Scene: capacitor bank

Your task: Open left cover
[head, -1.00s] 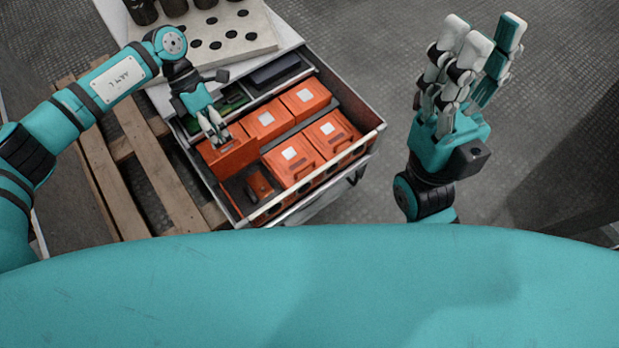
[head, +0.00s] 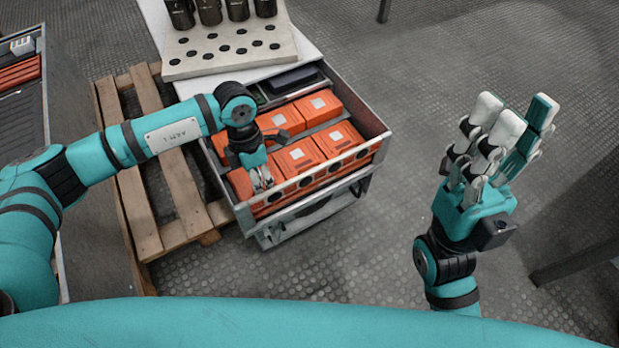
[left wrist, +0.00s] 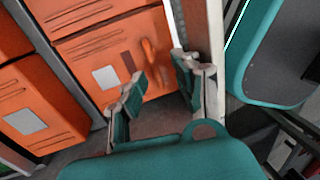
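Several orange boxes with white labels sit in an open drawer; one is the back right box (head: 319,104). My left gripper (head: 262,181) is at the drawer's front left, over the front-left orange box (head: 240,184), which it partly hides. In the left wrist view my left gripper (left wrist: 157,92) has its fingers apart with nothing seen between the tips. An orange cover (left wrist: 112,62) with a raised handle and white label lies just beyond them. Contact cannot be told. My right gripper (head: 512,118) is open and empty, raised right of the drawer.
The drawer's front wall (head: 345,162) with round holes is close to my left gripper; a light wall (left wrist: 216,60) shows beside its finger. A perforated grey block (head: 215,52) with dark cylinders stands behind. A wooden pallet (head: 178,195) lies left.

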